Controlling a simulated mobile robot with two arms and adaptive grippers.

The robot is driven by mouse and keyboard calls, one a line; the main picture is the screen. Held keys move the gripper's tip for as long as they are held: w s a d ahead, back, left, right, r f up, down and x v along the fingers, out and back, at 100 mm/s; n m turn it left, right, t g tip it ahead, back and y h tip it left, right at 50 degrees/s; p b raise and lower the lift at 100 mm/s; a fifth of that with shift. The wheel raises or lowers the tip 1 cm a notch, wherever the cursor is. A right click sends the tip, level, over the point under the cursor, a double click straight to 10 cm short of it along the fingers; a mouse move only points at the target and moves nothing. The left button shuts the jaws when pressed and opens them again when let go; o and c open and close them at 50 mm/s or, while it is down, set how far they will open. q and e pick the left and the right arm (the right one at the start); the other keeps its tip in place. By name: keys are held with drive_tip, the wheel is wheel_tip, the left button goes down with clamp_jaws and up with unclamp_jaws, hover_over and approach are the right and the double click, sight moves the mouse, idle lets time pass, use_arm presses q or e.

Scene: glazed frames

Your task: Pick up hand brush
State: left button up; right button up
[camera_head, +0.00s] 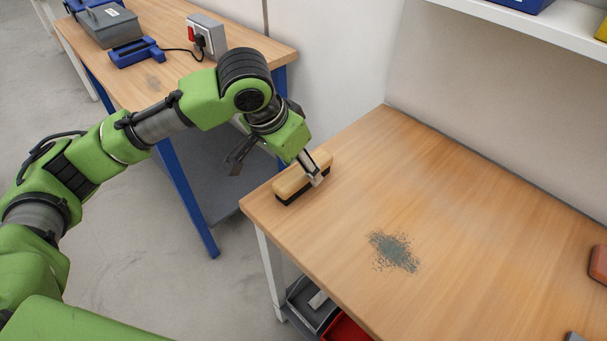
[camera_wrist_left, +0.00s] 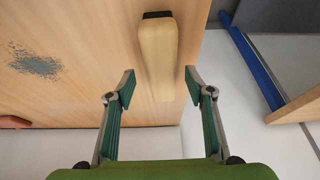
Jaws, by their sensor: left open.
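The hand brush (camera_head: 303,176) lies near the left corner of the wooden workbench (camera_head: 440,180). It has a pale wooden body and dark bristles along its lower side. My left gripper (camera_head: 276,170) is at the brush, with one finger in front of it in the head view. In the left wrist view the gripper (camera_wrist_left: 160,88) is open, and the near end of the brush (camera_wrist_left: 157,60) lies between the fingertips with gaps on both sides. My right gripper is in neither view.
A patch of grey shavings (camera_head: 394,251) lies on the bench. A reddish block (camera_head: 598,264) is at the right edge. A second bench (camera_head: 150,85) with a grey box (camera_head: 109,26) and a blue tool (camera_head: 137,52) stands behind my left arm. A white shelf (camera_head: 540,28) overhangs the back.

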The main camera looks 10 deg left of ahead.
use_arm(q)
drive_tip(key=x, duration=0.3)
drive_tip(key=shift+w, duration=0.25)
drive_tip(key=shift+s, duration=0.1)
drive_tip(key=c, duration=1.3)
drive_tip(key=shift+r, duration=0.1)
drive_tip(key=shift+r, duration=0.55)
drive_tip(key=s+r, duration=0.7)
drive_tip(key=s, duration=0.2)
drive_tip(key=s+r, duration=0.4)
drive_tip(key=s, duration=0.1)
drive_tip(key=shift+d+r, duration=0.2)
drive_tip(key=shift+r, duration=0.2)
